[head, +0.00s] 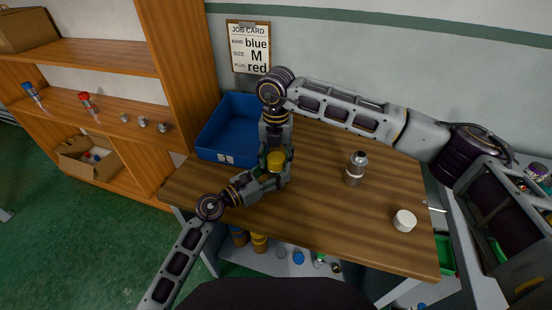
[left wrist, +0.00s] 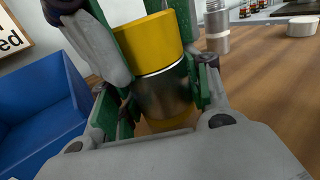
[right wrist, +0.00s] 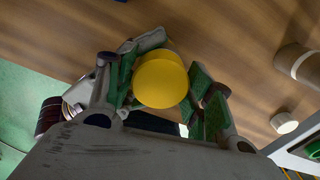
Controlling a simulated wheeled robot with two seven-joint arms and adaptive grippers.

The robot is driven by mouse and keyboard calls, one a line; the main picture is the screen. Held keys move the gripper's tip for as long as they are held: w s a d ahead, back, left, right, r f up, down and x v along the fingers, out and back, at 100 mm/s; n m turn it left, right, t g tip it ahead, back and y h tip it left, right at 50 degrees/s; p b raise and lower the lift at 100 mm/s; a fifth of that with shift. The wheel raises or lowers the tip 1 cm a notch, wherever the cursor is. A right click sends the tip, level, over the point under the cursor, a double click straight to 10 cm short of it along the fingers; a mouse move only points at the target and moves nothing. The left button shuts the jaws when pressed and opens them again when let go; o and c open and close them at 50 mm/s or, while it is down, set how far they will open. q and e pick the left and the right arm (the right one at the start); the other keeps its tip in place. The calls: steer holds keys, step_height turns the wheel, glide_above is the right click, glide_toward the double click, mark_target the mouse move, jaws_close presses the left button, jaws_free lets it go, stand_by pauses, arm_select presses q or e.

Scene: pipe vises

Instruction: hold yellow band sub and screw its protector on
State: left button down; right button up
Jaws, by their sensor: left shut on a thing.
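My left gripper (left wrist: 160,95) is shut on the silver body of the yellow band sub (left wrist: 165,92), holding it upright above the table. A little yellow shows low on the sub, below the fingers. The yellow protector (left wrist: 147,42) sits on the sub's top end; its threads are hidden, so I cannot tell how far it is screwed on. My right gripper (right wrist: 163,88) reaches down from above with its fingers on either side of the protector (right wrist: 161,82). These fingers look open, with a gap on the right side. In the head view the protector (head: 276,160) shows between both grippers.
A blue bin (head: 228,125) stands left behind the grippers. A silver sub (head: 356,168) and a white cap (head: 404,220) stand on the table's right side. A job card (head: 249,47) hangs on the wall. The table (head: 330,220) is clear in front.

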steer(key=o, duration=0.3)
step_height(320, 180, up, 12)
stand_by(0.9)
arm_select(q)
steer(key=c, duration=0.6)
jaws_free()
steer(key=shift+a, duration=0.1)
